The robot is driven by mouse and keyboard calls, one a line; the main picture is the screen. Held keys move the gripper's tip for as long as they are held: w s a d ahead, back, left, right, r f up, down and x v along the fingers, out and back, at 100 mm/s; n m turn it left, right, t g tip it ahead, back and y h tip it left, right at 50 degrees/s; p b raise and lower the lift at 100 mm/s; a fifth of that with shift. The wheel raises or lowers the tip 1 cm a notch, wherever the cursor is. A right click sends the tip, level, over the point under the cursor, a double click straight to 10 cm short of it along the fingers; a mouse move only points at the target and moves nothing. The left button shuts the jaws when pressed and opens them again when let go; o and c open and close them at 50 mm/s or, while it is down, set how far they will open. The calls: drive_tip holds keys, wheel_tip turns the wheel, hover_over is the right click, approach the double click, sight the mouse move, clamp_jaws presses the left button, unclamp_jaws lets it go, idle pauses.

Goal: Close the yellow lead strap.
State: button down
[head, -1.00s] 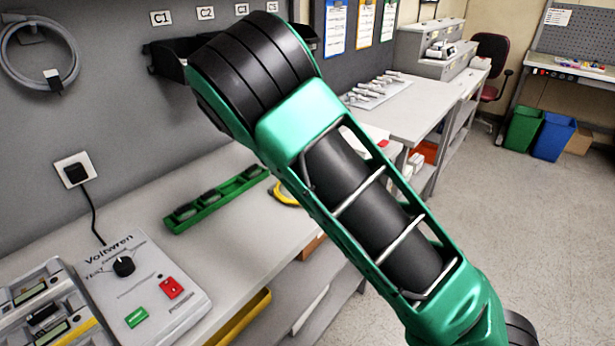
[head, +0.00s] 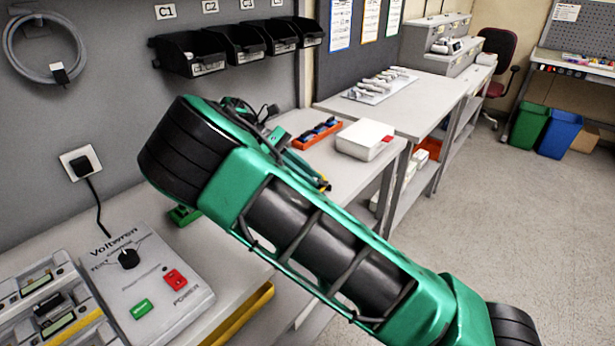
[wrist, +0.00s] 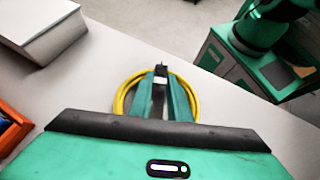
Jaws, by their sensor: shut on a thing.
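The yellow lead (wrist: 120,98) lies as a round coil on the pale worktop in the wrist view. My gripper (wrist: 161,90) is over the middle of the coil, its two green fingers closed in on a dark strap (wrist: 161,70) at the coil's far side. How far the strap is wrapped around the lead is too small to tell. In the head view only a small yellow piece of the lead (head: 325,186) shows past my arm, which hides most of the coil and my fingertips.
A white box (head: 365,138) and an orange tray (head: 318,132) of blue items stand on the worktop behind the arm. Black wall bins (head: 190,55) hang above. A Voltwren tester (head: 150,275) sits front left. The worktop edge and open floor are to the right.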

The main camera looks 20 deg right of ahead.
sight(322, 182)
drive_tip(key=c, duration=1.6)
unclamp_jaws()
drive_tip(key=shift+c, duration=0.2)
drive_tip(key=shift+s+d+r+t+y, duration=0.1)
drive_tip(key=shift+r+t+y, duration=0.2)
drive_tip(key=shift+y, duration=0.25)
drive_tip(key=shift+s+d+r+t+y, duration=0.1)
drive_tip(key=shift+r+t+y, duration=0.2)
drive_tip(key=shift+y, duration=0.25)
drive_tip(key=shift+s+d+r+t+y, duration=0.1)
drive_tip(key=shift+d+r+t+y, duration=0.2)
drive_tip(key=shift+t+y, duration=0.35)
drive_tip(key=shift+s+d+r+t+y, duration=0.1)
drive_tip(key=shift+d+r+t+y, duration=0.2)
drive_tip(key=shift+y, duration=0.55)
drive_tip(key=shift+s+d+r+t+y, duration=0.25)
drive_tip(key=shift+t+y, duration=0.2)
drive_tip(key=shift+y, duration=0.25)
drive_tip(key=shift+s+d+r+t+y, duration=0.15)
drive_tip(key=shift+d+t+y, duration=0.1)
drive_tip(key=shift+t+y, duration=0.35)
drive_tip(key=shift+s+d+r+t+y, duration=0.2)
drive_tip(key=shift+d+t+y, duration=0.1)
drive_tip(key=shift+y, duration=0.5)
wheel_tip(322, 182, up, 11)
drive_tip(key=shift+a, duration=0.15)
